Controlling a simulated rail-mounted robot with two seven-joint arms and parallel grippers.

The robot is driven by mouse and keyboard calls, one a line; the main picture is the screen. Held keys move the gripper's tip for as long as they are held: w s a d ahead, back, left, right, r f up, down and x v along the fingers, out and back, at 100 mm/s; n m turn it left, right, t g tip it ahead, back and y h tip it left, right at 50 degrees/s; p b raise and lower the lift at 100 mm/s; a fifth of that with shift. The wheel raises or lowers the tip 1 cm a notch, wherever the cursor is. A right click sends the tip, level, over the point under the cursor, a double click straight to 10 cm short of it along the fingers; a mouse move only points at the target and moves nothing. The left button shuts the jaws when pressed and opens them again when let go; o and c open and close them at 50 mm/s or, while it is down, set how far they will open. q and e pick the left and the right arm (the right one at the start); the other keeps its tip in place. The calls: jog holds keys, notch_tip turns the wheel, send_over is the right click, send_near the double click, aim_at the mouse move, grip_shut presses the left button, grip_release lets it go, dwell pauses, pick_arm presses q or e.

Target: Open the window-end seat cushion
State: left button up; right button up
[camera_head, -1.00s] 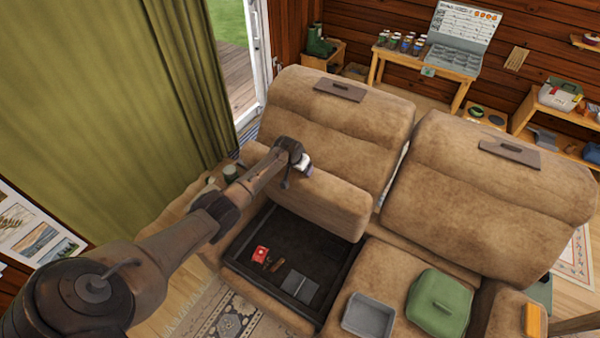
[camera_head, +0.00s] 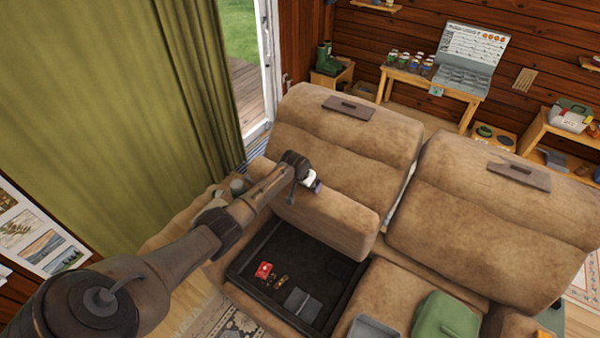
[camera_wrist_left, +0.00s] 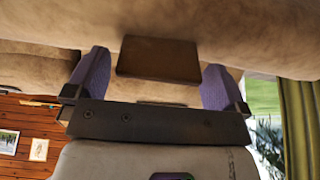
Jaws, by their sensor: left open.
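The window-end seat cushion (camera_head: 335,218) is tipped up on the couch, leaning back toward its backrest. My left gripper (camera_head: 311,180) is at the raised cushion's upper left part. In the left wrist view my left gripper (camera_wrist_left: 155,88) has its two purple-padded fingers apart, with a dark brown tab (camera_wrist_left: 158,60) on the tan upholstery appearing between them. Whether the fingers touch the upholstery is unclear. My right gripper is not in view.
The window-end backrest (camera_head: 345,135) stands behind the cushion. A green lidded container (camera_head: 445,318) and a grey tray (camera_head: 374,328) sit on the neighbouring seat. The green curtain (camera_head: 100,90) hangs at the left, beyond my left arm.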

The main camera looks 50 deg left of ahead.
pick_arm(q)
jog(key=v, duration=1.2)
jog(key=shift+s+r, duration=0.1)
dwell(0.4)
